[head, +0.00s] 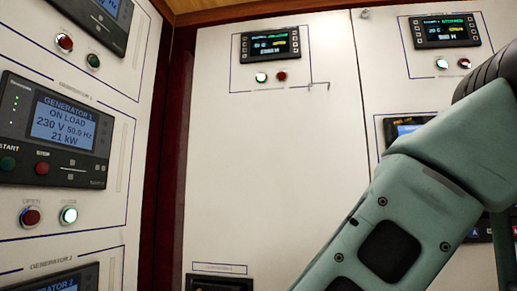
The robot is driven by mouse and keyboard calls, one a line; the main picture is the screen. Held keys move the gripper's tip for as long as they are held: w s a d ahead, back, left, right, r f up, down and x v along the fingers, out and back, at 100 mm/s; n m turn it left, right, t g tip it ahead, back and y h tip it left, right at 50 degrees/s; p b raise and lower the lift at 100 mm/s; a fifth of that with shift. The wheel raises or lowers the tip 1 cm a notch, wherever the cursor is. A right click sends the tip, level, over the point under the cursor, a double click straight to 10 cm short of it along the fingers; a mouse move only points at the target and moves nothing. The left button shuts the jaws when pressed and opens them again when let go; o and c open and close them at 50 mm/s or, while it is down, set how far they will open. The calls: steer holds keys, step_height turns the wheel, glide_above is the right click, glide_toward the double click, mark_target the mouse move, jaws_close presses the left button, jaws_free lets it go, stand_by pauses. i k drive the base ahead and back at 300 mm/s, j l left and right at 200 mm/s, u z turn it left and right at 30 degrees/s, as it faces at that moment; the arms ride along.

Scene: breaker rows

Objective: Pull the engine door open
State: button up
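No door marked as the engine door can be made out in the head view. A tall white panel (270,170) fills the middle, with a narrow seam along its right side. I cannot tell whether it is a door, and no handle shows on it. My gripper is out of view. Only a green-grey part of my arm shows, at the lower right, and it hides much of the right-hand panel.
At the left, an angled white panel carries a generator display (64,122) reading "ON LOAD", with lit buttons below. Small displays sit high on the middle panel (270,44) and right panel (445,30). A dark red strip (168,150) separates the left and middle panels.

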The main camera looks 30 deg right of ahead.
mark_target(276, 166)
steer(key=i+j, duration=0.15)
steer(key=j, duration=0.15)
steer(key=i+j+z, duration=0.1)
steer(key=z, duration=1.95)
